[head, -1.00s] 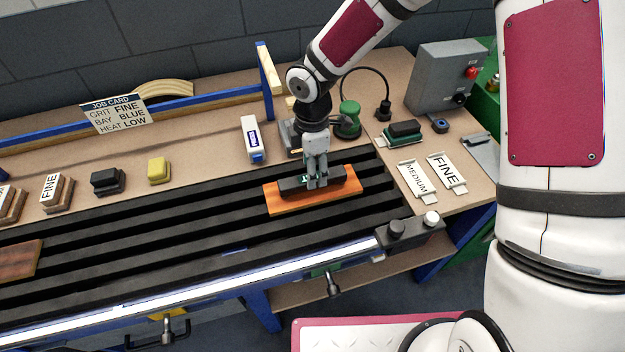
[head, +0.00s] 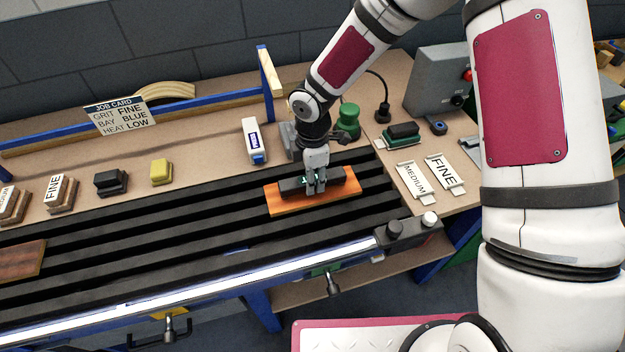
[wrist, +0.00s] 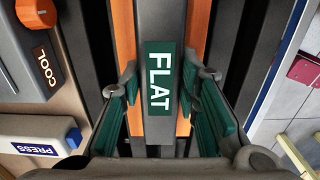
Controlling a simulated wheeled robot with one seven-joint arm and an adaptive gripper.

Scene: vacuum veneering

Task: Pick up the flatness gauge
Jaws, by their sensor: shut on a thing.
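The flatness gauge is a dark grey bar with a green label reading FLAT (wrist: 159,20). It lies lengthwise along an orange-brown wooden board (head: 285,207) on the black slatted bed. My gripper (head: 315,188) points down over the middle of the gauge (head: 345,180). In the wrist view its green-padded fingers stand on both sides of the bar, shut on it. I cannot tell whether the gauge touches the board or is slightly above it. The fingers hide the middle of the gauge in the head view.
A white PRESS block (head: 253,141), a yellow block (head: 161,172) and a black block (head: 110,182) stand behind the bed. MEDIUM (head: 412,182) and FINE (head: 444,172) plates lie to the right. A knob box (head: 408,236) sits at the bed's front right corner.

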